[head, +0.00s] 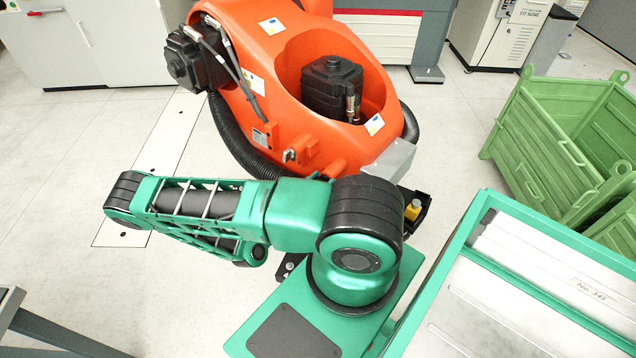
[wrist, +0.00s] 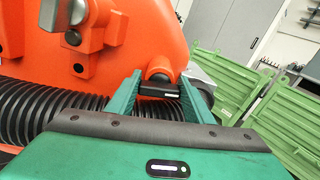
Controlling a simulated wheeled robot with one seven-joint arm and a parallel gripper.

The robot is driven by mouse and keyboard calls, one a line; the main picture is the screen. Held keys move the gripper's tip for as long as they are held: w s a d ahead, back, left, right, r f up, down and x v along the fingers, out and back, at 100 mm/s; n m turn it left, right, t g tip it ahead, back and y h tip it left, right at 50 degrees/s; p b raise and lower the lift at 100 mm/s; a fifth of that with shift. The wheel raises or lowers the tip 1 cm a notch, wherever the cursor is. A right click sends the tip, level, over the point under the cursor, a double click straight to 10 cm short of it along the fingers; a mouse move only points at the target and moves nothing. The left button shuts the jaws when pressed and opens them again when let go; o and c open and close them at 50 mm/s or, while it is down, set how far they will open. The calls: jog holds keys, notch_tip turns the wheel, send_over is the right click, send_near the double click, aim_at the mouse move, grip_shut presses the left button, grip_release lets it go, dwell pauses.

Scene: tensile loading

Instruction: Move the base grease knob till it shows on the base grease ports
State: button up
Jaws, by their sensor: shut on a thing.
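In the wrist view, a small black knob (wrist: 158,90) with a pale mark on its face sits at the lower edge of the orange robot body. I take it for the base grease knob. The two green fingers of my gripper (wrist: 158,98) stand on either side of it and are shut on it. The setting of the mark cannot be read, and I cannot make out the base grease ports. In the head view, my green arm covers the gripper and the knob. The orange robot (head: 300,95) stands behind my arm.
A ribbed black hose (wrist: 40,110) runs close by my gripper on the left. Green crates (head: 560,150) stand at the right. A green-framed bin (head: 455,240) with grey panels is near right. A small yellow part (head: 413,210) sits in a black holder.

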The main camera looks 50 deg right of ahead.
jog(key=m, duration=0.6)
jog(key=shift+s+d, duration=0.1)
jog(key=shift+s, duration=0.05)
jog(key=shift+m, duration=0.4)
jog(key=o, duration=1.1)
jog(key=shift+c, duration=0.2)
